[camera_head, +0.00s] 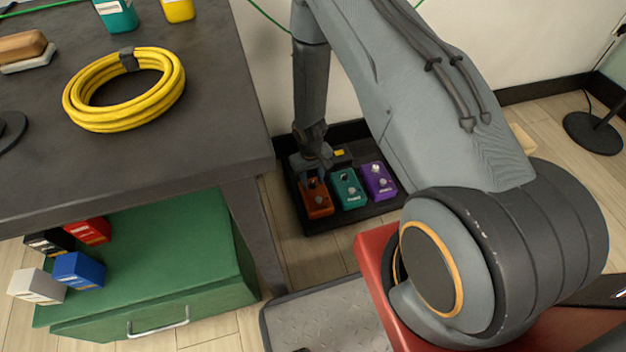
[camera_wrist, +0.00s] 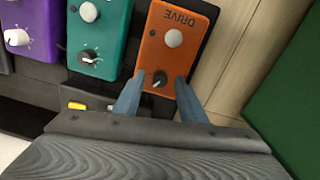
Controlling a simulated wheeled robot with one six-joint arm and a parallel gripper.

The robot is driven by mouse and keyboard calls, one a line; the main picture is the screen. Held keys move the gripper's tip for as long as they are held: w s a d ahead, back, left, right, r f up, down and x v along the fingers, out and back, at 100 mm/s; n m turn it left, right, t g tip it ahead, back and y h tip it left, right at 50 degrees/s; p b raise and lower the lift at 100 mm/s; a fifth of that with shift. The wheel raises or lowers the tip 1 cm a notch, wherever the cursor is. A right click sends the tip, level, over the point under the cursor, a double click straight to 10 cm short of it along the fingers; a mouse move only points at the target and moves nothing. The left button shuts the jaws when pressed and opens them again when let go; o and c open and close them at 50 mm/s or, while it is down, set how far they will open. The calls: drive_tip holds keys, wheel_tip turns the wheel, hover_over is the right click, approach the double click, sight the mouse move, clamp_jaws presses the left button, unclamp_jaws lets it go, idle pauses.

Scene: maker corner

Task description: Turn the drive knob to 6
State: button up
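The orange drive pedal (camera_head: 317,200) sits at the left of the row on a black pedalboard (camera_head: 345,221). In the wrist view the orange pedal (camera_wrist: 185,55) shows its DRIVE label upside down and a round silver button (camera_wrist: 173,38). Its small dark drive knob (camera_wrist: 160,78) has a light mark, but I cannot read its setting. My gripper (camera_wrist: 160,77) is open, with one blue-grey finger on each side of the knob and visible gaps. I cannot tell how high the fingertips are. In the head view my gripper (camera_head: 314,168) is over the pedal's back end and hides the knob.
A teal pedal (camera_head: 348,189) and a purple pedal (camera_head: 378,181) stand to the right on the board. A dark workbench (camera_head: 215,110) with a yellow cable coil (camera_head: 168,100) is at left, its leg (camera_head: 255,235) near the board. A green cabinet (camera_head: 190,255) stands under the bench.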

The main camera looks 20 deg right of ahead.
sight(312, 183)
drive_tip(key=shift+a+r+p, duration=0.15)
drive_tip(key=shift+r+p, duration=1.05)
drive_tip(key=shift+r, duration=2.7)
